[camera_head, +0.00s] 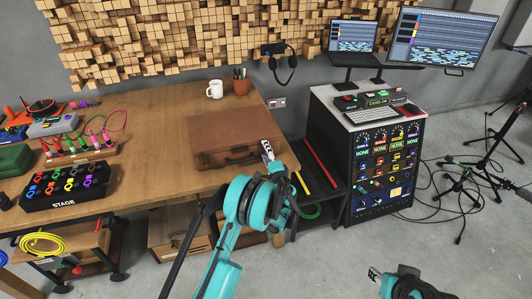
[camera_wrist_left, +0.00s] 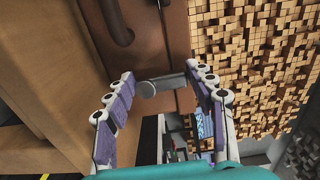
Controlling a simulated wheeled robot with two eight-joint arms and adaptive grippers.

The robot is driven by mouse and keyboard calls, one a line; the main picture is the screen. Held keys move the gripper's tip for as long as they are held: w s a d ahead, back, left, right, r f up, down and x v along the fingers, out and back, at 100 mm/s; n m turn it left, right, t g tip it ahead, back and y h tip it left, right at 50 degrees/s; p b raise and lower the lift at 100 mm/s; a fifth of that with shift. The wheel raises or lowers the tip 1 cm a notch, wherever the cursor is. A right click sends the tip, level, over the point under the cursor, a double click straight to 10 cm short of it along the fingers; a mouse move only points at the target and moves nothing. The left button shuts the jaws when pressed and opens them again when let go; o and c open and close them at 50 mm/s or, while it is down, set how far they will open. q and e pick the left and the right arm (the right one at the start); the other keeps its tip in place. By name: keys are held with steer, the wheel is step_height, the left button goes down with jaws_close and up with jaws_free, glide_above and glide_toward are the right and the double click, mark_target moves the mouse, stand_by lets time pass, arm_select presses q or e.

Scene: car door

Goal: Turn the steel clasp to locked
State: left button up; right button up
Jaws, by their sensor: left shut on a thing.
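A brown case (camera_head: 225,126) lies flat on the wooden workbench near its right end, with a dark handle (camera_head: 241,156) on its front side. The handle (camera_wrist_left: 118,24) also shows at the top of the left wrist view. The steel clasp (camera_wrist_left: 149,88) is a grey rounded piece with a short bar on the case front. My left gripper (camera_head: 267,150) is at the front right corner of the case. In the left wrist view my left gripper (camera_wrist_left: 160,76) has its fingers on either side of the clasp, shut on it. My right gripper (camera_head: 374,274) is low at the right, away from the case.
A white mug (camera_head: 215,89) and a brown pen cup (camera_head: 240,86) stand behind the case. A stage box (camera_head: 66,187) and cables lie at the left. A rack cabinet (camera_head: 376,165) stands right of the bench. Bare benchtop (camera_head: 150,130) lies left of the case.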

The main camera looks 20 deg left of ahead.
arm_select(q)
steer(key=o, duration=1.2)
steer(key=shift+c, duration=0.2)
steer(key=v, duration=1.2)
